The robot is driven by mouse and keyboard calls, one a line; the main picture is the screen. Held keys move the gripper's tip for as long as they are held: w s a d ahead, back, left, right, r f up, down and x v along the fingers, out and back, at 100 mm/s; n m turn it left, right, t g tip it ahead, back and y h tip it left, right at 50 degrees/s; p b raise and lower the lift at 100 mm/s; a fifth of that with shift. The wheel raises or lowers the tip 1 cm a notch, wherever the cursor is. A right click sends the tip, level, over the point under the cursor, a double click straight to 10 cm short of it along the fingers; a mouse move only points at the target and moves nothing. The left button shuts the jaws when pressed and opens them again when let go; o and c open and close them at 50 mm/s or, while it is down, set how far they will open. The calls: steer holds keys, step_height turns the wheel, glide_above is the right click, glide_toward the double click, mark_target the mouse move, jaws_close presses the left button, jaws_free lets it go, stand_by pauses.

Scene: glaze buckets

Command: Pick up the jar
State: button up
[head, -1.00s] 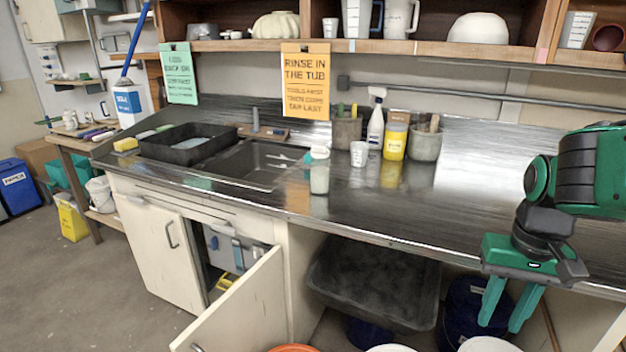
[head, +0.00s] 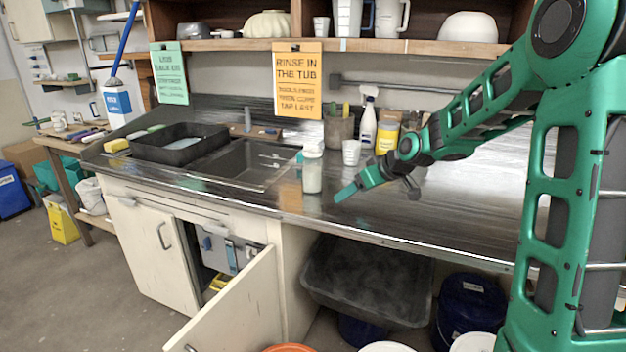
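The jar (head: 312,172), pale and cloudy with a whitish top, stands upright on the metal counter (head: 460,215), right of the sink, in the head view. My gripper (head: 346,192) is low over the counter, just right of the jar, with its green fingertip pointing left toward the jar's lower part. A small gap shows between fingertip and jar. The fingers are seen side-on and overlap, so their opening is hidden. Nothing shows between them.
A white cup (head: 351,152) stands close behind my gripper. The sink (head: 240,165) and black tray (head: 178,145) lie left. The cabinet door (head: 235,305) hangs open below.

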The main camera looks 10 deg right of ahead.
mark_target(319, 170)
steer(key=w+a+t+y, duration=0.1)
steer(key=w, duration=0.2)
steer(key=w+a+r+n+t+y, duration=0.1)
steer(key=w+a, duration=0.1)
steer(key=w, duration=0.2)
steer(key=w+a+r+t+y, duration=0.1)
steer(key=w+a, duration=0.1)
steer(key=w, duration=0.2)
steer(key=shift+w+n+y, duration=0.1)
steer(key=shift+n+y, duration=0.2)
steer(key=shift+t, duration=0.3)
steer(key=x, duration=0.4)
steer(key=shift+w+a+r, duration=0.1)
steer(key=shift+w+a, duration=0.1)
steer(key=shift+x, duration=3.25)
